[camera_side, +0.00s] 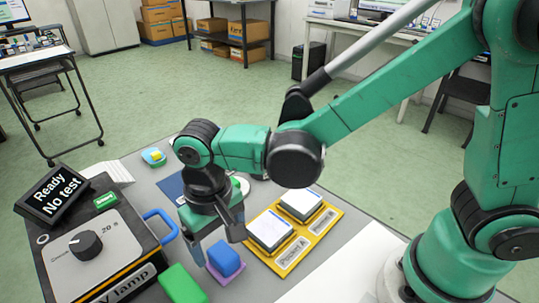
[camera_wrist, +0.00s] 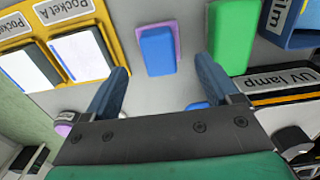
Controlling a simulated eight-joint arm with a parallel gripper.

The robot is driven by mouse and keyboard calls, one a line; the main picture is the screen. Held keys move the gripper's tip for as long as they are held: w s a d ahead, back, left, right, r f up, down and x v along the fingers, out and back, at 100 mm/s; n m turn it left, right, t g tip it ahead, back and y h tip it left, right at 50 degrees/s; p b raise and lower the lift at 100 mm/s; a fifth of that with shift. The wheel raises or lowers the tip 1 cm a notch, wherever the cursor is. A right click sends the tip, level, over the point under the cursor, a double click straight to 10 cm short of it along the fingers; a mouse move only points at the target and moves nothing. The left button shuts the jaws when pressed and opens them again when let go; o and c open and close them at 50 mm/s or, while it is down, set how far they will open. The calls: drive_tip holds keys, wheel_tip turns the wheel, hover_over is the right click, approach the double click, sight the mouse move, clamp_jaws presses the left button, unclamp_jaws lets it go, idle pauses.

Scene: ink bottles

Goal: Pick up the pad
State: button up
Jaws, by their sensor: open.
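No thing is labelled as the pad. A blue block with rounded edges (camera_side: 225,257) on a thin purple plate (camera_side: 230,279) is the likeliest one, but I cannot be sure. It also shows in the wrist view (camera_wrist: 157,50), with the purple plate's edge (camera_wrist: 177,35) beside it. My gripper (camera_side: 213,246) is open and points down close to the block. In the wrist view, the block lies ahead of the gap between my fingers (camera_wrist: 162,68), with nothing held. A green block (camera_side: 181,285) lies to the left of it, and to its right in the wrist view (camera_wrist: 230,38).
A yellow tray (camera_side: 288,268) with pockets A and B, each holding a white-topped block, lies close on the right. The UV lamp box (camera_side: 135,275) with knob and blue handle (camera_side: 163,222) stands left, beside a sign (camera_side: 53,192) reading "Ready No test". A blue box marked "Film" (camera_wrist: 302,40) is near.

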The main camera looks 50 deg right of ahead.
sight(222, 253)
drive_tip(key=shift+f, duration=2.25)
clamp_jaws()
